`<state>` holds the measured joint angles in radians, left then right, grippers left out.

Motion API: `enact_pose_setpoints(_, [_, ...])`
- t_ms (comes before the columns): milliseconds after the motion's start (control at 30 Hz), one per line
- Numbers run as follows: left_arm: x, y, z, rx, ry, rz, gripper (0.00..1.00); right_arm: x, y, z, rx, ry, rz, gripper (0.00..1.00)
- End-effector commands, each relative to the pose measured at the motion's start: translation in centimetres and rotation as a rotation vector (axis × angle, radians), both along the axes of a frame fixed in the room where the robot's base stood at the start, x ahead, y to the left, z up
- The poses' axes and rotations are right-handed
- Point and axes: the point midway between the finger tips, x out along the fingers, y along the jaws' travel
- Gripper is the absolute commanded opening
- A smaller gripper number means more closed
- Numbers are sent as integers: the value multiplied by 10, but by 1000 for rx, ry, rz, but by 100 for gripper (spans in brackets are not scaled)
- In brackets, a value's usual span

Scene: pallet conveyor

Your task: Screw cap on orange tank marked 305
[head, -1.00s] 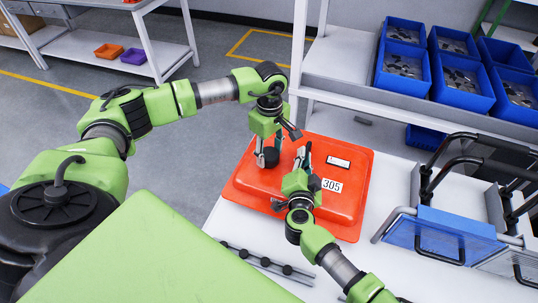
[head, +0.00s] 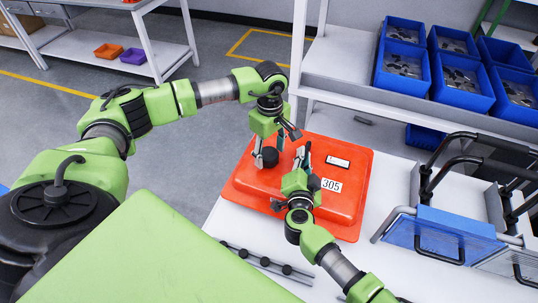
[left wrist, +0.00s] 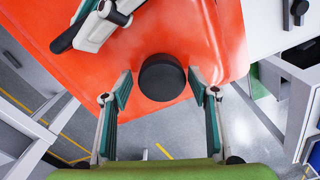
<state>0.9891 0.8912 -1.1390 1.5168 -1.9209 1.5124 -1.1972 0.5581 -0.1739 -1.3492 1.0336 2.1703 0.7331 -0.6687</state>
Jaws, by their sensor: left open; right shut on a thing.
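The orange tank (head: 345,208) with the white 305 label (head: 332,185) lies on the white table. The round black cap (head: 270,157) sits at the tank's far-left corner; in the left wrist view the cap (left wrist: 160,77) shows from above. My left gripper (head: 269,152) is above it, open, with one fingertip on either side and a gap to the cap in the left wrist view (left wrist: 162,92). How far the cap is screwed down cannot be told. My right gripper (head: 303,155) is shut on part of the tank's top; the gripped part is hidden.
A blue bin with black handles (head: 440,236) stands to the right of the tank. Several blue bins (head: 402,71) of small parts fill the shelf behind.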

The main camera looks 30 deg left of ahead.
Motion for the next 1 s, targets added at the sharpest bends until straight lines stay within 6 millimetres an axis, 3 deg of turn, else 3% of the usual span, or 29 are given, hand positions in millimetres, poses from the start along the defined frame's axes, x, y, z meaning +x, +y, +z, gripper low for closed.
enact_pose_setpoints(800, [-1, 0, 0, 1, 2, 1069, 54, -1, 0, -3, -2, 5, 2, 0])
enact_pose_setpoints(1000, [0, 0, 1, 0, 1, 1270, 54, -1, 0, -3, -2, 5, 2, 0])
